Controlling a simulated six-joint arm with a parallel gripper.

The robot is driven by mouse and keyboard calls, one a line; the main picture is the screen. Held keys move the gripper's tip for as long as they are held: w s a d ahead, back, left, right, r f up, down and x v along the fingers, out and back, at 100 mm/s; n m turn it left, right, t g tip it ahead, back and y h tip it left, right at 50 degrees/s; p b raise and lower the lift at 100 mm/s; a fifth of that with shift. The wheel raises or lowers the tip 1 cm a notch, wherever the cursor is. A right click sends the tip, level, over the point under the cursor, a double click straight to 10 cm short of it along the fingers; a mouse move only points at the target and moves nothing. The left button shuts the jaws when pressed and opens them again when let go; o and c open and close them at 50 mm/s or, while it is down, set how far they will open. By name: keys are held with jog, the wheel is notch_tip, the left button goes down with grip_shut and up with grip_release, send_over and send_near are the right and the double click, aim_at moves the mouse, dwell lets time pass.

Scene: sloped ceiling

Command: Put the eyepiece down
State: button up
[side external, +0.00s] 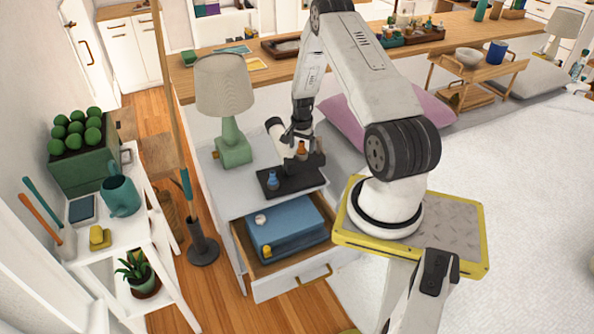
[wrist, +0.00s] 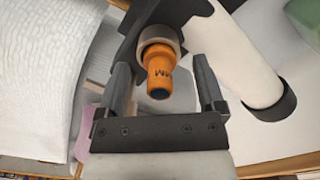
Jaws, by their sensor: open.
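My gripper (wrist: 161,75) is open, with one finger on each side of the eyepiece and a visible gap on both sides. In the side view the orange eyepiece (side external: 302,148) is small and partly hidden by my gripper (side external: 297,143), above the nightstand. A black tray (side external: 296,185) lies below on the nightstand and holds a small blue piece (side external: 272,179) at its left.
A white tube (side external: 275,127) with a black end is close to my gripper; it also shows in the wrist view (wrist: 240,62). A green lamp (side external: 233,140) stands to the left. The drawer (side external: 290,284) below is open, with a blue box (side external: 284,226) inside.

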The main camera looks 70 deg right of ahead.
dwell(0.5)
grip_shut()
jog(key=shift+r, duration=0.1)
jog(key=shift+r, duration=4.9)
